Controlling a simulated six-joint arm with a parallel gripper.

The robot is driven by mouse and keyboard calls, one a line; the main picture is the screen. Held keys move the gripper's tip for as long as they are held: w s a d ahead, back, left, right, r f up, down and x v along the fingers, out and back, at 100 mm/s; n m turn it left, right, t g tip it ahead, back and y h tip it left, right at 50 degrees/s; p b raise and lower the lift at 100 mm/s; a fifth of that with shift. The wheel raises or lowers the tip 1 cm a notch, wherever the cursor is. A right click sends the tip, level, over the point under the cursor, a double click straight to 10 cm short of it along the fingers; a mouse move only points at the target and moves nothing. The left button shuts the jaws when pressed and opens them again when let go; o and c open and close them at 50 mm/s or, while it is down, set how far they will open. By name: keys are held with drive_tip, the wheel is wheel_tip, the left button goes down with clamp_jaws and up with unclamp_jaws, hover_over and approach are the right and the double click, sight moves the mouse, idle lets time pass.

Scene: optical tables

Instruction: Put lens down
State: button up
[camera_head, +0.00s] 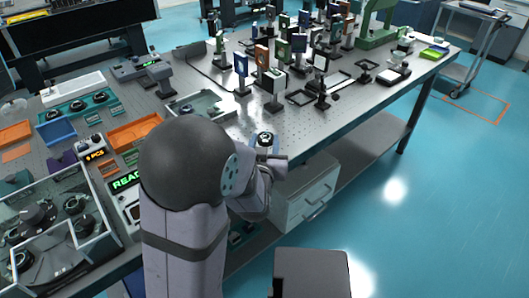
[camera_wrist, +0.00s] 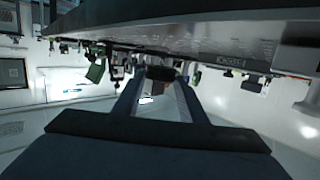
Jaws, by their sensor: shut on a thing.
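My gripper (camera_head: 268,154) is at the front edge of the long optical table, beyond my dark round wrist joint. A small round dark piece with a pale ring, which looks like the lens (camera_head: 265,138), shows at the gripper's far side, over or on the table edge. In the wrist view my two fingers (camera_wrist: 160,82) converge on a dark piece (camera_wrist: 161,73) between their tips, and they are shut on it. Its shape is hard to make out there. I cannot tell whether the lens touches the tabletop.
The perforated tabletop (camera_head: 340,112) is bare near the front edge, right of the gripper. Several optic mounts (camera_head: 270,82) stand farther back. A shallow grey tray (camera_head: 203,106) lies to the left, with orange bins (camera_head: 135,132) beyond. A white drawer cabinet (camera_head: 308,195) stands below.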

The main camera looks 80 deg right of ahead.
drive_tip(key=shift+f, duration=1.95)
drive_tip(key=shift+f+b, duration=0.15)
drive_tip(key=shift+b, duration=0.25)
drive_tip(key=o, duration=1.2)
drive_tip(key=shift+c, duration=0.2)
drive_tip(key=shift+r, duration=0.25)
drive_tip(key=a+p, duration=0.1)
drive_tip(key=p, duration=0.1)
drive_tip(key=a+r+p, duration=0.1)
drive_tip(key=a+p, duration=0.1)
drive_tip(key=p, duration=0.1)
drive_tip(key=shift+p, duration=1.2)
